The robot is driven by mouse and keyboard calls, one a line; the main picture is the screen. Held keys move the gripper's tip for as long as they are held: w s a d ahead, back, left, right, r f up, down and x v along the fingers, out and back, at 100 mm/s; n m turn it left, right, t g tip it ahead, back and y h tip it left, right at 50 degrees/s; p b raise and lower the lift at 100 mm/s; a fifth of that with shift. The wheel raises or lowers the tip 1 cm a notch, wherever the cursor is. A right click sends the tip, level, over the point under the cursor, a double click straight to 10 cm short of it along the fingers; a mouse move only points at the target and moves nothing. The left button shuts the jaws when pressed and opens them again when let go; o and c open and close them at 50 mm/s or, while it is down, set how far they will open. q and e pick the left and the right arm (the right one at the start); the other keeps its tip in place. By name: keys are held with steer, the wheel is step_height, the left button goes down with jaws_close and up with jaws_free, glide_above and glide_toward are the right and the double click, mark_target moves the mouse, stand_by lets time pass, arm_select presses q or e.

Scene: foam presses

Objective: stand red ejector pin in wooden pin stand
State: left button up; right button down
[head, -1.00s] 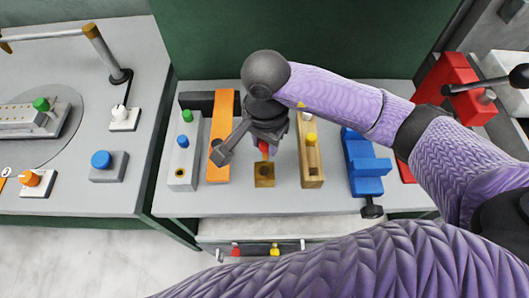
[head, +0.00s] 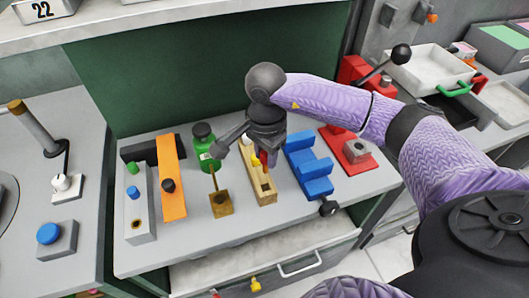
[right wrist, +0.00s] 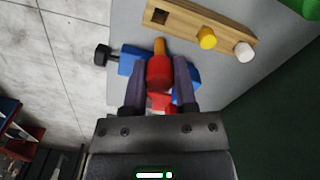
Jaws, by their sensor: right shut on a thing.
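My right gripper (head: 264,150) is shut on the red ejector pin (head: 263,158) and holds it over the wooden pin stand (head: 257,183). In the right wrist view the red pin (right wrist: 158,72) sits between the two fingers, with its brass-coloured tip pointing toward the stand (right wrist: 190,18). The stand holds a yellow pin (right wrist: 207,38) and a white pin (right wrist: 244,50). An empty square hole (right wrist: 158,15) shows at its other end. The pin appears apart from the hole. My left gripper is not in view.
Left of the stand are a small brown block (head: 221,205), a green bottle (head: 205,150), an orange fixture (head: 172,195) and a grey block (head: 138,225) with green and blue pins. An open drawer (head: 260,265) juts out in front.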

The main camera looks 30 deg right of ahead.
mark_target(266, 172)
step_height(266, 172, down, 5)
steer(key=b, duration=0.3)
steer(key=shift+b, duration=0.3)
steer(key=shift+r, duration=0.1)
stand_by(1.0)
steer(key=shift+f+b, duration=2.3)
steer(key=shift+f, duration=0.25)
steer(key=shift+c, duration=1.6)
jaws_free()
